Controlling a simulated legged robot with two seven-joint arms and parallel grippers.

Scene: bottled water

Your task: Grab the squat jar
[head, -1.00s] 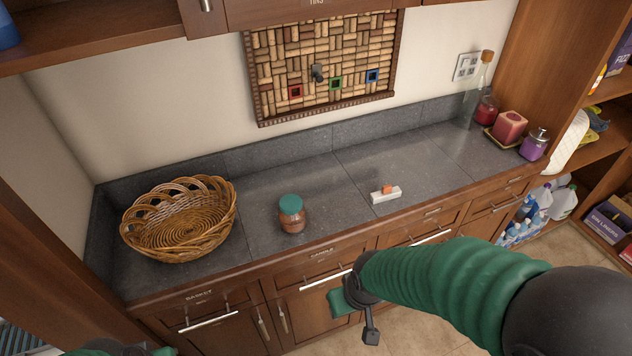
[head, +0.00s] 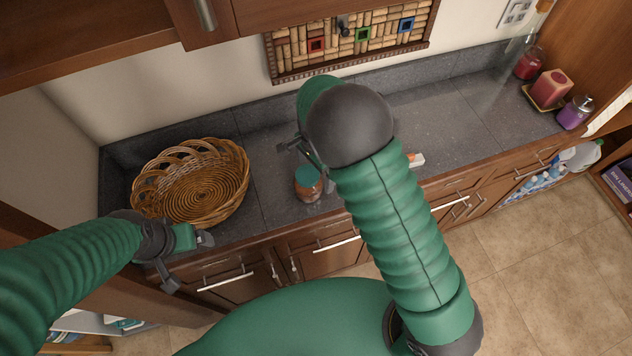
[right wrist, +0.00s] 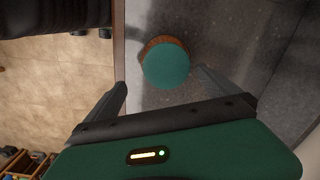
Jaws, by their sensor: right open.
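The squat jar (head: 308,185), with a teal lid and reddish-brown contents, stands upright on the dark counter right of the basket. My right gripper (head: 308,166) is over the counter close behind the jar, partly hidden by my own arm. In the right wrist view the jar's round lid (right wrist: 166,65) shows from above, between the two spread fingertips (right wrist: 163,79). The gripper is open and empty; contact with the jar cannot be told. My left gripper (head: 188,262) is in front of the counter edge below the basket, its fingers apart and empty.
A wicker basket (head: 200,190) stands on the left of the counter. Candles (head: 551,88) and a glass bottle stand at the far right. A corkboard hangs on the wall.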

